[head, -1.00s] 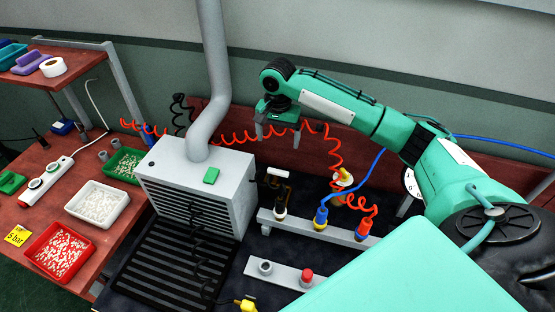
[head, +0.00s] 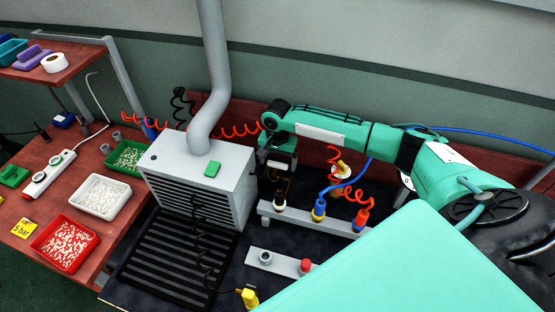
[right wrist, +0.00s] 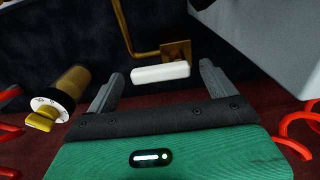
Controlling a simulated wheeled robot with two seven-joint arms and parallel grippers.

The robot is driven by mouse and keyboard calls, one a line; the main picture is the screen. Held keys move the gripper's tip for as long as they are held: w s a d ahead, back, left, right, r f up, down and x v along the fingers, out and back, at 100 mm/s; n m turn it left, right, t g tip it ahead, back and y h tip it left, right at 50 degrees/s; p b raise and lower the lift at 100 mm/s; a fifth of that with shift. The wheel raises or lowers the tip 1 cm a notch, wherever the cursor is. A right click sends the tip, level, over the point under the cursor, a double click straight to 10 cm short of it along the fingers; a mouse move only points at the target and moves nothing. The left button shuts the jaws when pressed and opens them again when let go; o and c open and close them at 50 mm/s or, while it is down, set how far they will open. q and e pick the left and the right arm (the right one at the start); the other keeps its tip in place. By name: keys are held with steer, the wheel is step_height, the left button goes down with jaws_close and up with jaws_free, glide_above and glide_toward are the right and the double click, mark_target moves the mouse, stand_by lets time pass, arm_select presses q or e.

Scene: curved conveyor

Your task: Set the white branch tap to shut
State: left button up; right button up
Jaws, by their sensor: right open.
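The white tap handle (right wrist: 160,73) shows in the right wrist view as a short white bar lying almost level, at a brass pipe (right wrist: 124,30) and its square brass plate (right wrist: 177,52). My right gripper (right wrist: 158,86) is open, with one finger on each side of the bar and visible gaps at both ends. The bar is not gripped. In the head view my right gripper (head: 277,160) hangs over the tap spot beside the grey box, and the handle is largely hidden there. My left gripper is not in view.
The grey louvred box (head: 195,180) with its duct stands close left of my right gripper. A rail (head: 338,226) with coloured fittings lies in front. Red coiled hose (head: 355,194) and a yellow knob with a dial (right wrist: 45,112) are nearby. A parts table stands at left.

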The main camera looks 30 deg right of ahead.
steer(key=c, duration=1)
steer(key=shift+a+r+p, duration=0.1)
steer(key=shift+r+p, duration=0.1)
steer(key=shift+p, duration=0.25)
steer(key=m+p, duration=0.3)
steer(key=p, duration=0.1)
steer(key=a+m+p, duration=0.1)
steer(key=m+p, duration=0.2)
steer(key=p, duration=0.2)
steer(key=m+p, duration=0.2)
steer(key=p, duration=0.3)
steer(key=shift+s+a+r+m, duration=0.1)
steer(key=shift+s+a+m, duration=0.2)
steer(key=shift+a+m, duration=0.1)
steer(key=m, duration=0.1)
steer(key=m+p, duration=0.1)
steer(key=shift+w+a+f+m, duration=0.1)
steer(key=shift+a+f+m, duration=0.15)
steer(key=shift+m, duration=0.15)
steer(key=shift+w+a+m, duration=0.1)
steer(key=shift+a+m, duration=0.05)
steer(key=shift+m, duration=0.9)
steer(key=shift+w+a+m, duration=0.15)
steer(key=shift+m, duration=0.85)
steer(key=shift+w+a+m, duration=0.1)
steer(key=shift+a+m, duration=0.05)
steer(key=shift+m, duration=0.9)
